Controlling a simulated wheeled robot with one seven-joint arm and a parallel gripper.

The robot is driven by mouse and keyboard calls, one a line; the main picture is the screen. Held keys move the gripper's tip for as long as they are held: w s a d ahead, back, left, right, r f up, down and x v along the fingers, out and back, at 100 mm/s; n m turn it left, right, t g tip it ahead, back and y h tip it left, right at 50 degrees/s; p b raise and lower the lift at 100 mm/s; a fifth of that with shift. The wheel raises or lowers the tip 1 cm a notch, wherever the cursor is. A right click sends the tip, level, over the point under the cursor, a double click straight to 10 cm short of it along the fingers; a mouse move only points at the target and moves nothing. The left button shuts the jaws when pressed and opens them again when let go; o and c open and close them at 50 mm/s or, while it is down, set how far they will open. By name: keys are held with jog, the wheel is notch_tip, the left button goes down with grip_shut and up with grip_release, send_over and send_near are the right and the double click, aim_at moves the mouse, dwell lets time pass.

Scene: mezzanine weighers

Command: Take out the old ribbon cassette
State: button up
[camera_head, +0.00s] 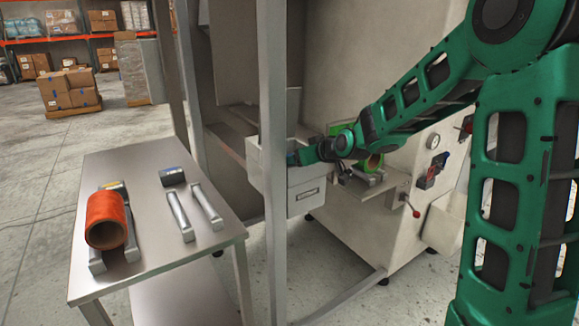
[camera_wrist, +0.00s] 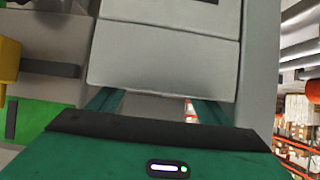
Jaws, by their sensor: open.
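I cannot make out the old ribbon cassette for certain in either view. The light grey box unit (camera_head: 305,188), with a small label plate on its front, is beside the machine. My gripper (camera_head: 293,158) is at the upper part of this unit, partly hidden by its wall. In the wrist view a grey block (camera_wrist: 163,55) with a horizontal seam fills the middle. My two green fingers are spread apart below it, their tips hidden behind it. I see nothing held. I cannot tell whether the fingers touch the block.
A steel table (camera_head: 150,248) stands at left with an orange roll (camera_head: 106,222), a dark block (camera_head: 172,176) and metal bars (camera_head: 206,206). An upright post (camera_head: 272,110) stands before the unit. The machine (camera_head: 385,75) has a green part with an orange roll (camera_head: 374,162) near my arm.

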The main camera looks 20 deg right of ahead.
jog(key=shift+x, duration=1.8)
jog(key=c, duration=0.7)
jog(key=shift+c, duration=0.2)
jog(key=shift+r, duration=0.1)
